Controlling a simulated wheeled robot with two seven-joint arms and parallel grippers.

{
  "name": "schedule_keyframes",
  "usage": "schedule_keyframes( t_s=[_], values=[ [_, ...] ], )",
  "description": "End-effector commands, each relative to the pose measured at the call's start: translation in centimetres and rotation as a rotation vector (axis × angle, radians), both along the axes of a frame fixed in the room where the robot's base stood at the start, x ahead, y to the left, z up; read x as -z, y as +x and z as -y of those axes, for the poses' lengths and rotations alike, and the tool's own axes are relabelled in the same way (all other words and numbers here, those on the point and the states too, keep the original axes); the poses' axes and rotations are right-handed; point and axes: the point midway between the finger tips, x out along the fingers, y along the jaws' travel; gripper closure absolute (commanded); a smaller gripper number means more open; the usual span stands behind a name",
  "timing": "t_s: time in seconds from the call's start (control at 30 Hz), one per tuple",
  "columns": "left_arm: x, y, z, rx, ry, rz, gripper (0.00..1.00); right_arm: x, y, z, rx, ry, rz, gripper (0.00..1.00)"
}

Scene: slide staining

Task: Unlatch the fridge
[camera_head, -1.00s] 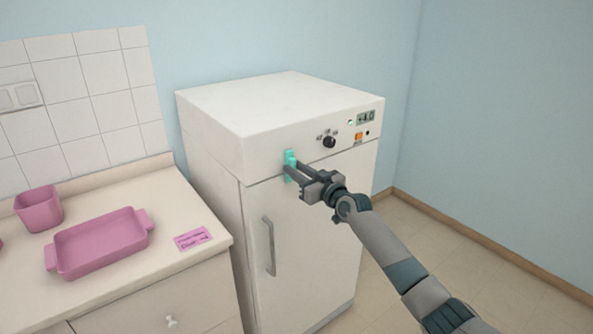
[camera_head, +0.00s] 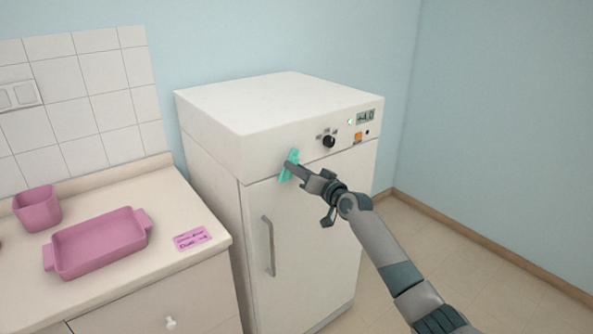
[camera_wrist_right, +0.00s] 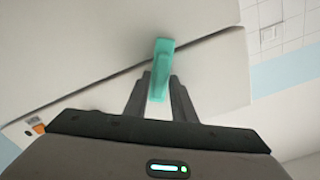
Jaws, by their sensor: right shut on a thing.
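The white fridge (camera_head: 205,150) stands against the blue wall, its door (camera_head: 318,225) closed as far as I can see. A teal latch (camera_head: 292,159) sits at the seam between door and top panel, and it is tilted in the head view. My right gripper (camera_head: 289,170) is shut on the latch. In the right wrist view the latch (camera_wrist_right: 162,65) stands between the two dark fingers (camera_wrist_right: 158,100). The fingers hide part of the latch in the head view. My left gripper is in neither view.
A grey vertical handle (camera_head: 269,246) is on the door below the latch. A knob (camera_head: 329,142) and an orange switch (camera_head: 358,137) are on the panel. The counter at left holds a pink tray (camera_head: 100,265), a pink cup (camera_head: 38,208) and a label (camera_head: 192,238). The floor at right is clear.

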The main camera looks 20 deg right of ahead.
Motion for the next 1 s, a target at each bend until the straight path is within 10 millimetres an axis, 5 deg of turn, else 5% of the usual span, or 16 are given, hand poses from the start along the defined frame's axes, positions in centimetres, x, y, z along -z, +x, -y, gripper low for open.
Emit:
schedule_keyframes(
  t_s=[1.0],
  values=[
    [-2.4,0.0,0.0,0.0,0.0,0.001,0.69,0.3,0.1,0.4,0.001,0.864,-0.312,0.99]
  ],
)
